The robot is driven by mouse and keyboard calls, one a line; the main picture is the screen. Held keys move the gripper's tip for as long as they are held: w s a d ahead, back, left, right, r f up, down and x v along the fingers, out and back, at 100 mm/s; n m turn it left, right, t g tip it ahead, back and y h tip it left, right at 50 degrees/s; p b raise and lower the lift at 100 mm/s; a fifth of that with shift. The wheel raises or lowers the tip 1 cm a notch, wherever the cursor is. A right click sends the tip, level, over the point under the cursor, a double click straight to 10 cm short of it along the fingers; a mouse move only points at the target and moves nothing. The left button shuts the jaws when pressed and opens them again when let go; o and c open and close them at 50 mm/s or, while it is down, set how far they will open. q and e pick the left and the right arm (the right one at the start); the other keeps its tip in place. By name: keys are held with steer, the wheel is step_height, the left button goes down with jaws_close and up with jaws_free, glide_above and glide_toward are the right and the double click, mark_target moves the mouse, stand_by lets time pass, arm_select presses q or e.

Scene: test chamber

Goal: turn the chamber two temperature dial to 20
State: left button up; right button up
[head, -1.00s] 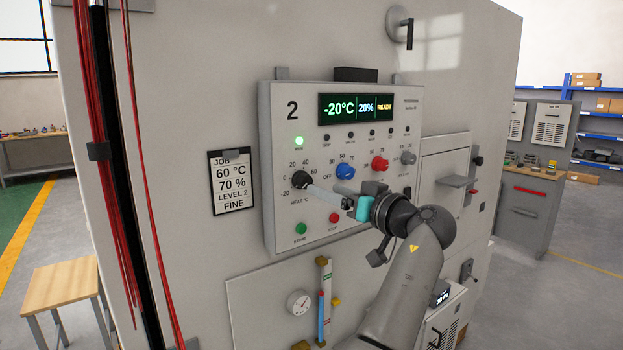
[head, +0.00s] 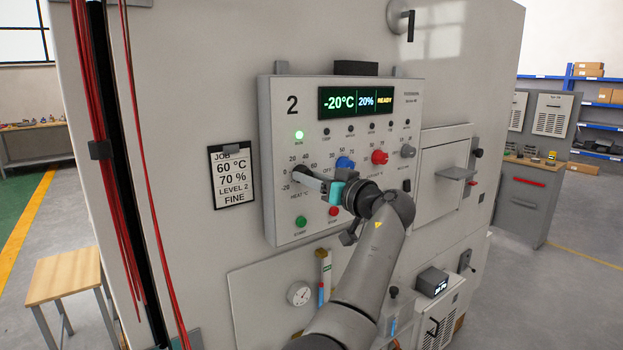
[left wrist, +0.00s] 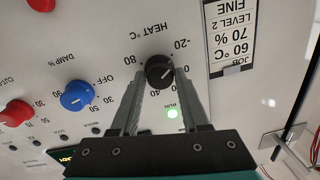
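The black HEAT °C dial (head: 300,172) sits at the left of the grey chamber 2 control panel (head: 268,205), with a scale from -20 to 80 around it. It also shows in the left wrist view (left wrist: 159,70); I cannot read its pointer clearly. My left gripper (head: 312,181) is at the dial. In the left wrist view its two fingers (left wrist: 165,92) are apart, one on each side of the dial; contact is not clear. The display (head: 356,102) reads -20°C, 20% and READY. My right gripper is not in view.
A blue knob (head: 345,162) and a red knob (head: 379,157) are to the right of the dial. Green (head: 301,222) and red (head: 334,211) buttons are below. A job card (head: 232,178) reading 60 °C, 70 % hangs left of the panel. Red cables (head: 98,200) run further left.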

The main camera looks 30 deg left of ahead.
arm_select(q)
jaws_close()
stand_by(0.4)
steer(key=shift+s+f+m+t+p, duration=0.1)
steer(key=shift+m+t+p, duration=0.15)
steer(key=shift+m+p, duration=3.5)
steer(key=shift+f+m+t+p, duration=0.2)
steer(key=shift+m+p, duration=0.85)
steer(key=shift+m, duration=5.4)
steer(key=shift+r, duration=0.1)
steer(key=shift+o, duration=2.3)
jaws_free()
